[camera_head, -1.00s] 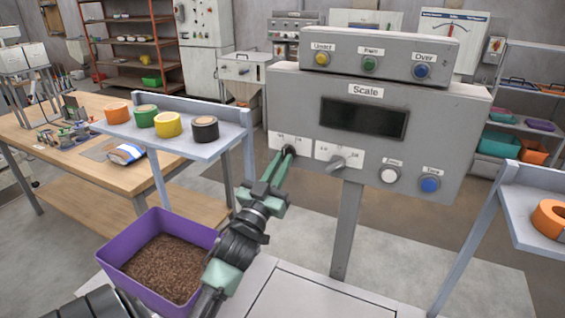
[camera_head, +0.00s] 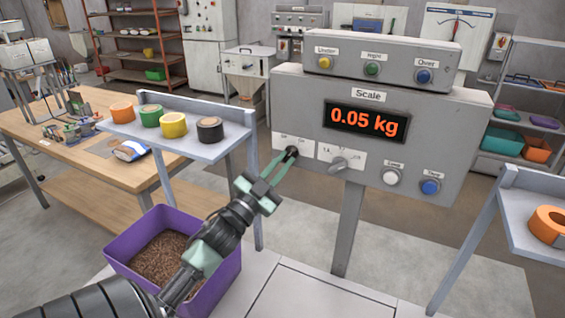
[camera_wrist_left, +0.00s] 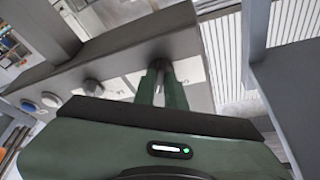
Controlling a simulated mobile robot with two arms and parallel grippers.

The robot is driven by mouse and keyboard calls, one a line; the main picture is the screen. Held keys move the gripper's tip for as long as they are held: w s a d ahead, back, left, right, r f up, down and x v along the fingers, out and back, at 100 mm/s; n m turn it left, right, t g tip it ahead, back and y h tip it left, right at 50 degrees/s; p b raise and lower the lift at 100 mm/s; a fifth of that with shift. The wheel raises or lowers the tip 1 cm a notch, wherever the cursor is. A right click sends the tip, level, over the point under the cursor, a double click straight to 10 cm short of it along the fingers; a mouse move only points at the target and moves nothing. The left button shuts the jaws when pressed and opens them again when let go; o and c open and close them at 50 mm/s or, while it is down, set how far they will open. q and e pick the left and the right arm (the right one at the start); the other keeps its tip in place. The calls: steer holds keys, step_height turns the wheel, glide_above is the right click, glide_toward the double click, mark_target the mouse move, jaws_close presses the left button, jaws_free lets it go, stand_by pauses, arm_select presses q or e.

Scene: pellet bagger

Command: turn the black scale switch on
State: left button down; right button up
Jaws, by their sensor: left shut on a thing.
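The grey scale panel (camera_head: 450,115) stands on a post, and its display (camera_head: 366,121) is lit with orange "0.05 kg". The black scale switch (camera_head: 291,152) is at the panel's lower left, on a white label plate, mostly hidden by my fingertips. My left gripper (camera_head: 283,162) reaches up to it from the lower left and is shut on the switch. In the left wrist view the two green fingers (camera_wrist_left: 163,85) meet the panel face around the switch, which is hard to make out there. My right gripper is not in view.
A grey selector knob (camera_head: 345,162) sits just right of the switch, then white and blue buttons (camera_head: 430,187). A purple bin (camera_head: 125,245) of brown pellets stands below my left arm. A shelf with tape rolls (camera_head: 172,125) is left of the panel.

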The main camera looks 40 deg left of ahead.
arm_select(q)
steer(key=c, duration=1.5)
jaws_free()
steer(key=shift+o, duration=0.2)
steer(key=shift+s+f, duration=0.3)
steer(key=shift+s, duration=0.1)
steer(key=b+v, duration=0.2)
steer(key=v, duration=0.4)
steer(key=shift+s+b, duration=0.3)
steer(key=shift+s, duration=0.1)
